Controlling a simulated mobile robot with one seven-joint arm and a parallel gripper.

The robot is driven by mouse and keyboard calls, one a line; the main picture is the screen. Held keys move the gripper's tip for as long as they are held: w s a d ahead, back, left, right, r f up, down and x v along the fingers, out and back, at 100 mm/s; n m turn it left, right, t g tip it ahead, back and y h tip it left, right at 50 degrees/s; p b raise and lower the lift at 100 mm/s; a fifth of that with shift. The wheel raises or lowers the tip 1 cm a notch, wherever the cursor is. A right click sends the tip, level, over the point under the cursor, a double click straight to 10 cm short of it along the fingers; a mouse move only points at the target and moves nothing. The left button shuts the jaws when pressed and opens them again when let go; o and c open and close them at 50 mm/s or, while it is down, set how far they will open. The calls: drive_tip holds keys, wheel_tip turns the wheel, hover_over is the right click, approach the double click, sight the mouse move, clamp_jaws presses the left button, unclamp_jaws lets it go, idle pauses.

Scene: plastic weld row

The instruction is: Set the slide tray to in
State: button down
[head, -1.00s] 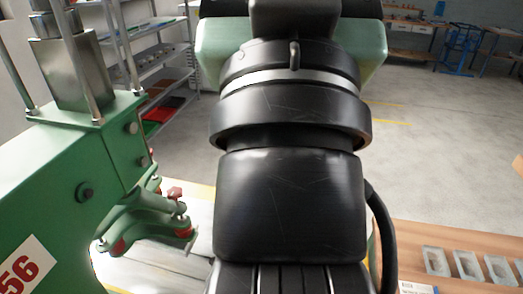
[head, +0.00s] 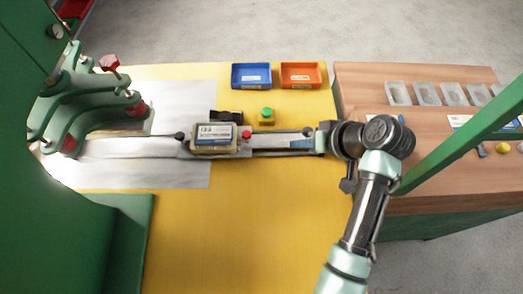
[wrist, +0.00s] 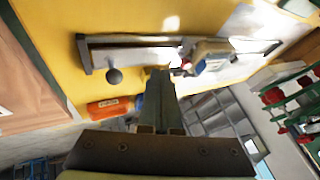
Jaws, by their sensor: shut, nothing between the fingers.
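The slide tray (head: 215,138) appears to be the carriage bearing a labelled tan box, on a long straight track right of the green press. In the wrist view the tray (wrist: 210,55) is right of centre. The track (head: 270,152) runs right from it. A black ball knob (head: 307,132) stands near the track's right end; this knob also shows in the wrist view (wrist: 113,75). My gripper (wrist: 157,72) is shut and empty; its fingertips appear between knob and tray in that view. In the head view my wrist is at the track's right end; contact cannot be told.
The green press (head: 75,105) stands at the left. Blue (head: 251,76) and orange (head: 301,75) bins are behind the track. A green button (head: 267,114) sits near the tray. A wooden bench (head: 365,88) adjoins at right. The yellow table front (head: 240,230) is clear.

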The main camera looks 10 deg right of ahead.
drive_tip(key=f, duration=0.1)
drive_tip(key=b, duration=0.1)
approach(269, 153)
drive_tip(key=x, duration=0.6)
drive_tip(key=shift+w, duration=0.15)
drive_tip(key=a, duration=0.2)
drive_tip(key=shift+w+a+r+p, duration=0.2)
drive_tip(key=shift+a+p, duration=0.1)
drive_tip(key=shift+p, duration=0.1)
drive_tip(key=shift+w+a, duration=0.1)
drive_tip(key=shift+a, duration=0.5)
drive_tip(key=w+a, duration=0.1)
drive_tip(key=a, duration=0.7)
drive_tip(key=w+a, duration=0.2)
drive_tip(key=a, duration=0.7)
drive_tip(key=w+a+p, duration=0.1)
drive_tip(key=w+a, duration=0.1)
drive_tip(key=a, duration=0.6)
drive_tip(key=shift+a+f, duration=0.15)
drive_tip(key=shift+a, duration=0.25)
drive_tip(key=shift+d, duration=0.1)
